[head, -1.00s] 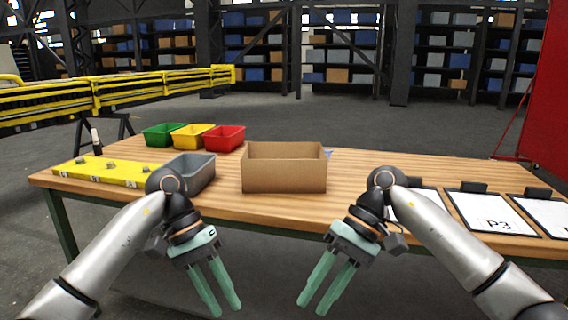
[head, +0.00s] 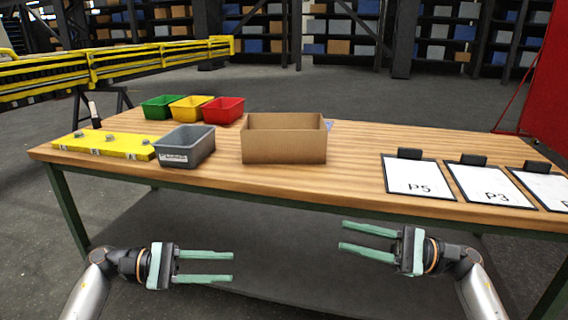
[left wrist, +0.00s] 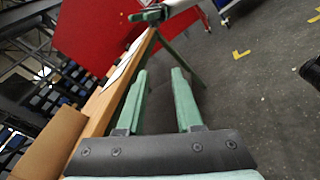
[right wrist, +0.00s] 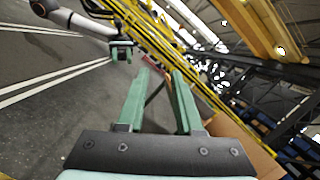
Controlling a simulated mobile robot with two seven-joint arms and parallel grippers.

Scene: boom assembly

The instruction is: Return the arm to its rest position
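My left gripper (head: 232,267) is in front of the table, below the level of its top, with its fingers pointing right in the head view. Its two green fingers are apart with nothing between them, as the left wrist view (left wrist: 158,75) also shows. My right gripper (head: 342,237) is also in front of the table, with its fingers pointing left toward the left gripper. Its fingers are apart and empty, also in the right wrist view (right wrist: 157,75). A wide gap separates the two grippers, and neither touches the table.
The wooden table (head: 300,180) stands behind the grippers. On it are a cardboard box (head: 284,148), a grey bin (head: 186,158), green, yellow and red bins (head: 223,115), a yellow board (head: 104,153) and clipboards (head: 418,190). The floor in front is free.

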